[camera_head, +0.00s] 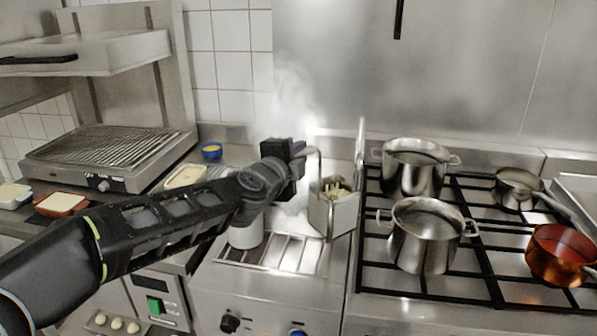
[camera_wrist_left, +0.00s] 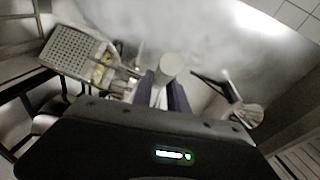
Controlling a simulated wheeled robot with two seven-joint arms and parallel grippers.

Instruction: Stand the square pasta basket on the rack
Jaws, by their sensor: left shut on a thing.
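The square pasta basket (camera_head: 335,215) is a light metal box with pasta in it, and it looks upright in the head view. In the left wrist view its perforated side (camera_wrist_left: 72,50) shows at upper left. My left gripper (camera_head: 300,148) is shut on the basket's handle (camera_head: 319,165), above and left of the box. Its purple fingers (camera_wrist_left: 163,94) show in the wrist view, but the grip itself is partly hidden. The slatted metal rack (camera_head: 270,252) lies below and left of the basket; I cannot tell whether the basket touches anything. My right gripper is not in view.
Steam rises behind the gripper. A pale round container (camera_head: 245,235) stands at the rack's left, partly behind my arm. Steel pots (camera_head: 424,240) and a copper pan (camera_head: 560,254) occupy the stove on the right. A grill (camera_head: 105,148) stands at left.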

